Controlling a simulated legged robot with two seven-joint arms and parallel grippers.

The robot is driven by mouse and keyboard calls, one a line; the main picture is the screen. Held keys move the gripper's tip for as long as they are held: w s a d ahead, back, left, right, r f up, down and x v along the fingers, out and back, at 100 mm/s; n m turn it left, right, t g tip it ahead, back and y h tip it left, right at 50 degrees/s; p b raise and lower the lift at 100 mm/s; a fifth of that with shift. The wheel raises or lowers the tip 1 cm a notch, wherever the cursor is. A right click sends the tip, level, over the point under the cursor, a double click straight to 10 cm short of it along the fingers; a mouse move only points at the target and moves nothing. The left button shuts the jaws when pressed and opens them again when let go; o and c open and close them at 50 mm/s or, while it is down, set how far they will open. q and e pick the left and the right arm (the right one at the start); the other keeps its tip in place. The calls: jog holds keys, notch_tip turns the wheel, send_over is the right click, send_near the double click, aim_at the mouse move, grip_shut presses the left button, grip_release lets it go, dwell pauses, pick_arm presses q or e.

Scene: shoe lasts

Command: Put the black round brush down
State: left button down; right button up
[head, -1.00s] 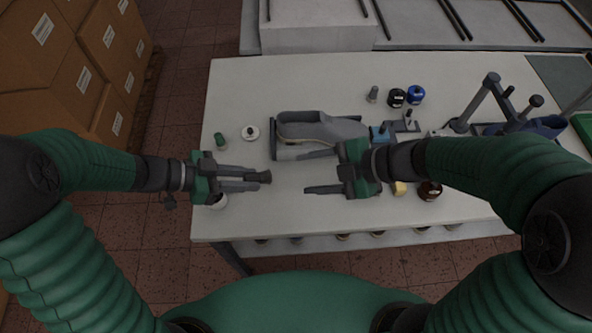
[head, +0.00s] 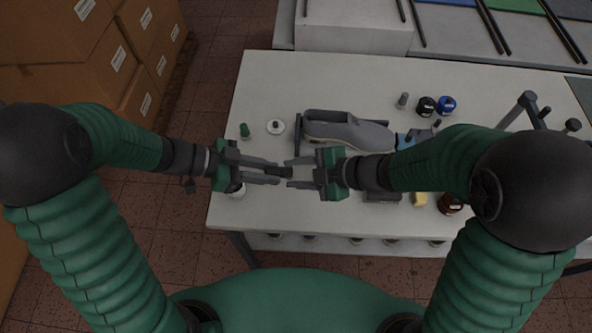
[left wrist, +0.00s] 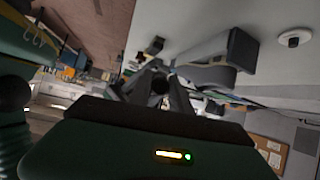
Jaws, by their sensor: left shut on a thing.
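The black round brush (head: 283,172) is held in my left gripper (head: 278,172), which is shut on it above the front left part of the white table (head: 258,82). In the left wrist view the brush's dark round end (left wrist: 160,86) shows between the fingers. My right gripper (head: 290,172) is open and faces my left gripper. Its two fingertips lie above and below the brush's end in the head view. I cannot tell whether they touch it.
A grey shoe on a holder (head: 345,133) lies just behind the grippers. A white disc (head: 275,127) and a green item (head: 244,130) stand at the left. Black (head: 426,106) and blue (head: 446,104) jars stand at the back.

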grip_shut()
pick_arm(q)
jog(key=c, duration=1.1)
grip_release()
